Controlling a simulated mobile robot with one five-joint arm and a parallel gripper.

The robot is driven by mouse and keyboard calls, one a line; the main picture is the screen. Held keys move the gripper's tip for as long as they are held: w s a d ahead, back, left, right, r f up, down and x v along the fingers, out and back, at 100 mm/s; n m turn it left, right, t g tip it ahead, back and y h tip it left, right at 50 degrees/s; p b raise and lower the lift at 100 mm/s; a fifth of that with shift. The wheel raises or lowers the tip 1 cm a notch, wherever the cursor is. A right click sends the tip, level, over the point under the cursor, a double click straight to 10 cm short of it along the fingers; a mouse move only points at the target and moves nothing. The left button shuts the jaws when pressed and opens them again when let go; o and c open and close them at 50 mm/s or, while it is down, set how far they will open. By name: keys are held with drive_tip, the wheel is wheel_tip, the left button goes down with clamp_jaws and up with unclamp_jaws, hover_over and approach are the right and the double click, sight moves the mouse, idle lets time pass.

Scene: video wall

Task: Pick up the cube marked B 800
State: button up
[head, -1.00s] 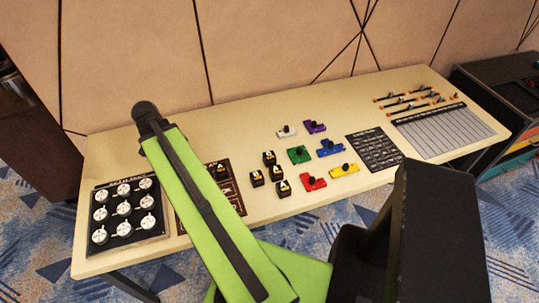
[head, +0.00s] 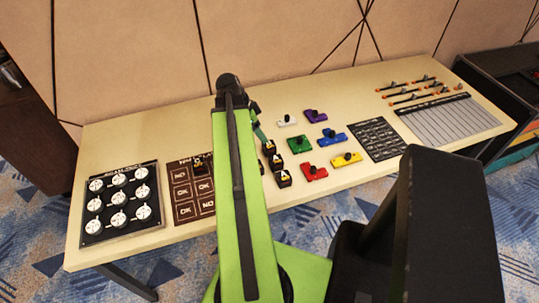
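Several small black cubes with yellow-and-white labels are on the cream table. Three stand in a slanting row just right of my arm: a far cube (head: 269,147), a middle cube (head: 276,162) and a near cube (head: 283,178). Another cube (head: 200,166) sits on the brown OK/NO board. The labels are too small to tell which cube is B 800. My green arm hides the table just left of the row. The end of my arm with my gripper (head: 259,133) shows only in part behind the arm, close to the far cube. Its fingers cannot be made out.
The brown board (head: 181,192) and a black panel of white dials (head: 120,200) lie at left. Colored knobbed blocks, such as the red one (head: 314,172), lie right of the cubes. A black sheet (head: 376,139) and grey panel (head: 449,119) are farther right.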

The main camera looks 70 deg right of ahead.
sight(269, 144)
drive_tip(key=b+x, duration=0.3)
drive_tip(key=x, duration=0.1)
drive_tip(key=shift+f, duration=0.4)
drive_tip(key=shift+s+d+f, duration=0.1)
drive_tip(key=shift+s+f, duration=0.05)
drive_tip(key=shift+f, duration=0.15)
drive_tip(key=b+x, duration=0.5)
drive_tip(key=shift+d+f, duration=0.1)
drive_tip(key=c, duration=1.5)
